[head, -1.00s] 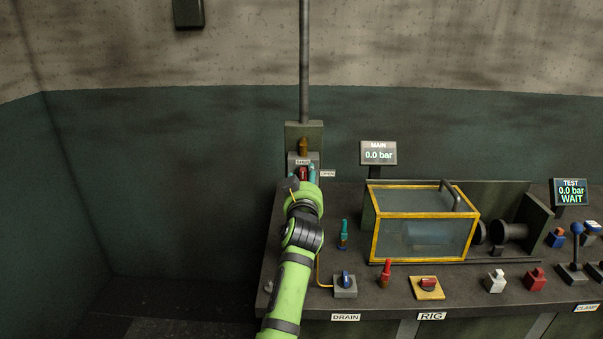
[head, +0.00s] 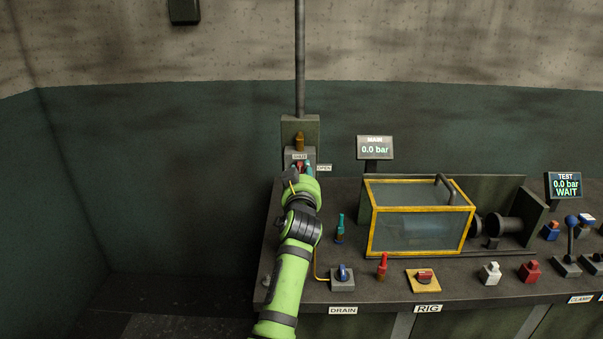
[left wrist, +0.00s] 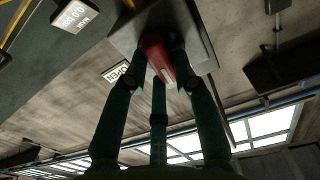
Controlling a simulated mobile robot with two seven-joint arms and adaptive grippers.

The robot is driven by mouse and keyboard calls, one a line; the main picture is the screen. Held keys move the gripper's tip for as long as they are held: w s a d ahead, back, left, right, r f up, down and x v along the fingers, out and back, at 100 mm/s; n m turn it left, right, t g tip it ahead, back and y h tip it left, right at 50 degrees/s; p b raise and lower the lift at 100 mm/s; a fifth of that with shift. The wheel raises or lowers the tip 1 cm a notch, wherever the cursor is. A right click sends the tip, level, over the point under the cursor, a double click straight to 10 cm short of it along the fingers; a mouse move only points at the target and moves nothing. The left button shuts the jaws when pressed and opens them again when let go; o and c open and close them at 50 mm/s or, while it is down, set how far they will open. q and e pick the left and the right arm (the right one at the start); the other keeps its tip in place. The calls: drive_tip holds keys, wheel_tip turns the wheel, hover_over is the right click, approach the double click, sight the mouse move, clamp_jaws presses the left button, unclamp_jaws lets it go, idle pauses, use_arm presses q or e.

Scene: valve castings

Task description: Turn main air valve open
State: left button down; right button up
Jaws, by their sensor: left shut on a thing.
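The main air valve is on the wall block behind the bench, with a red handle (head: 299,167) under a small label and an OPEN label (head: 324,168) to its right. My left gripper (head: 300,173) is at this handle, largely hidden behind my green arm. In the left wrist view the red handle (left wrist: 157,56) sits between the dark fingers of the left gripper (left wrist: 160,72), which are shut on it. The OPEN label (left wrist: 116,71) shows beside it there. The MAIN display (head: 375,147) reads 0.0 bar. My right gripper is not in view.
A yellow-framed clear box (head: 420,217) stands on the bench right of my arm. A teal bottle-like piece (head: 340,230), a blue DRAIN knob (head: 342,272) and a red piece (head: 382,267) stand nearer. The TEST display (head: 565,186) reads 0.0 bar, WAIT.

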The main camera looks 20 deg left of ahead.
use_arm(q)
drive_tip(key=m, duration=0.4)
drive_tip(key=shift+f, duration=0.15)
drive_tip(key=shift+a+f+m+p, duration=0.1)
drive_tip(key=shift+m+p, duration=0.95)
drive_tip(key=shift+m, duration=2.2)
drive_tip(key=shift+a+f+m+p, duration=0.1)
drive_tip(key=shift+m+p, duration=0.9)
drive_tip(key=shift+m, duration=2.25)
drive_tip(key=shift+w+r, duration=0.1)
drive_tip(key=shift+r, duration=0.05)
drive_tip(key=c, duration=1)
unclamp_jaws()
drive_tip(key=shift+w+a+f, duration=0.1)
drive_tip(key=shift+f, duration=0.25)
